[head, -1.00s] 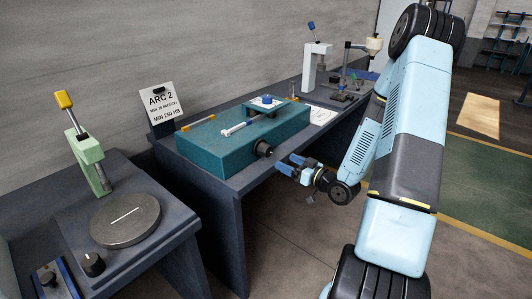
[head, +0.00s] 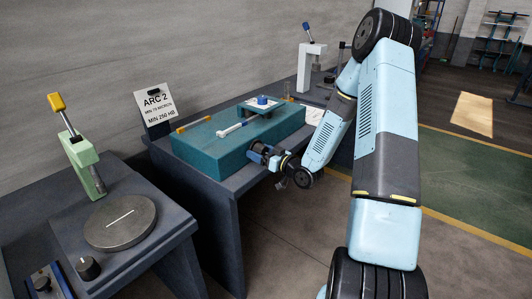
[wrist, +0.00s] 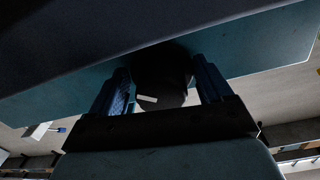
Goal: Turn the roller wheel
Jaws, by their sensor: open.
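A dark round wheel (wrist: 160,88) with a pale mark on its face sticks out from the front of a teal box (head: 210,158) on the bench. My gripper (head: 258,153) is at the box's front, where it mostly hides the wheel in the head view. In the wrist view my gripper (wrist: 160,66) is open, with one blue finger on each side of the wheel. Small gaps seem to show beside the wheel; I cannot tell if either finger touches it.
To the left, another bench holds a round grey disc (head: 121,222), a green stand with a yellow handle (head: 87,167) and a black knob (head: 88,268). A white stand (head: 306,70) is farther back. The floor in front is clear.

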